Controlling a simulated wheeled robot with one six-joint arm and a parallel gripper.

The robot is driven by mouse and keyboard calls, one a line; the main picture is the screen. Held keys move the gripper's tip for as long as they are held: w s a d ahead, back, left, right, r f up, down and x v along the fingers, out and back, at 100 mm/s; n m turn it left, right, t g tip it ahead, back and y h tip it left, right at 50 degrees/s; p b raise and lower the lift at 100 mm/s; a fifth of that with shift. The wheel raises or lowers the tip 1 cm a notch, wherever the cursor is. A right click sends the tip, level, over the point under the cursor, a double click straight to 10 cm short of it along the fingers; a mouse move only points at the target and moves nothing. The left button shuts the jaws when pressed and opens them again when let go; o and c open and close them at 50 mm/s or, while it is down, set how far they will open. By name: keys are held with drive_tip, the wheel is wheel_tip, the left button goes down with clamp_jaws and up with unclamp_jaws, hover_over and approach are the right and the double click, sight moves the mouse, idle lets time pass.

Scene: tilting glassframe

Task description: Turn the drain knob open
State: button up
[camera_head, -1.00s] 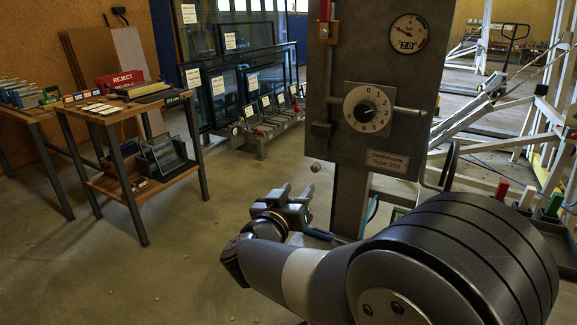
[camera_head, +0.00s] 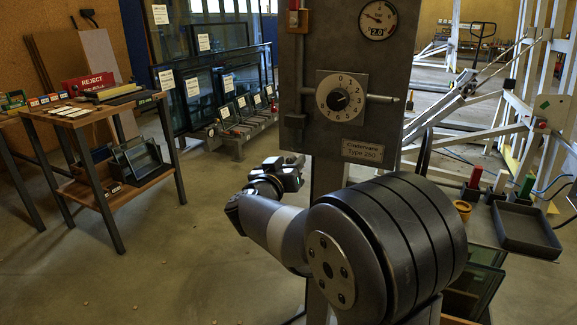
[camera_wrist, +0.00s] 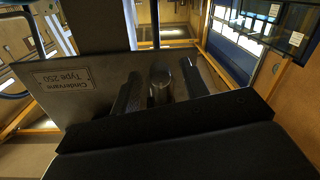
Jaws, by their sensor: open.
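A grey control panel (camera_head: 345,60) stands in front of me, with a numbered white dial (camera_head: 341,97) on it. In the wrist view, a small rounded knob (camera_wrist: 160,76) shows between the two dark fingers of my gripper (camera_wrist: 160,88); I take it for the drain knob. The fingers look apart, one on each side of the knob; I cannot tell whether they touch it. In the head view, my gripper (camera_head: 290,166) is at the panel's lower left edge and hides the knob.
A round gauge (camera_head: 378,19) sits at the panel's upper right. A lever rod (camera_head: 383,98) sticks out right of the dial. A wooden bench (camera_head: 95,110) stands left, framed glass panes (camera_head: 205,95) behind. A dark tray (camera_head: 525,230) is at right.

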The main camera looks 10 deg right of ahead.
drive_tip(key=shift+c, duration=0.4)
clamp_jaws()
drive_tip(key=shift+m, duration=0.3)
drive_tip(key=m, duration=0.3)
drive_tip(key=shift+m+p, duration=0.3)
drive_tip(key=shift+p, duration=0.05)
drive_tip(key=shift+f+m+h+b, duration=0.1)
drive_tip(key=shift+m+h+b, duration=0.2)
drive_tip(key=shift+m+b, duration=2.05)
drive_tip(key=shift+f+m+h, duration=0.1)
drive_tip(key=shift+m+h, duration=0.2)
drive_tip(key=shift+m, duration=4.35)
drive_tip(key=shift+r, duration=0.1)
